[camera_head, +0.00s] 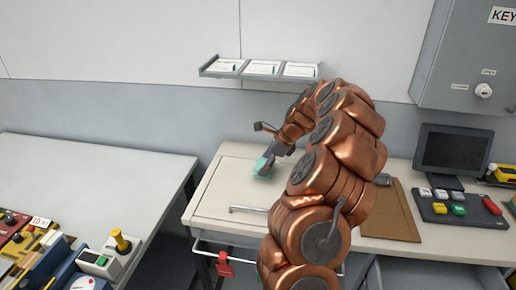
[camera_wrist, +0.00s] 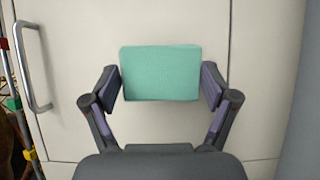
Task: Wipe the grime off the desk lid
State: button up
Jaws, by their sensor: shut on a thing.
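The desk lid (camera_head: 222,190) is a cream panel on the desk in the middle of the head view, with a metal bar handle (camera_head: 248,209) near its front edge. The lid (camera_wrist: 80,85) fills much of the wrist view, and the handle (camera_wrist: 31,65) shows at its left. My gripper (camera_head: 268,160) is over the lid and shut on a green sponge (camera_head: 262,168). In the wrist view the sponge (camera_wrist: 160,73) sits between both fingers. I cannot tell whether it touches the lid. I make out no grime; my arm hides the lid's right part.
A shelf with cards (camera_head: 260,75) hangs on the wall behind. Right of my arm are a brown board (camera_head: 392,222), a monitor (camera_head: 455,150) and a button panel (camera_head: 455,208). A grey cabinet (camera_head: 465,60) hangs upper right. The left table (camera_head: 90,165) is bare at the back.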

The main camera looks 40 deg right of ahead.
jog(key=shift+r+p, duration=0.9)
jog(key=shift+r, duration=1.6)
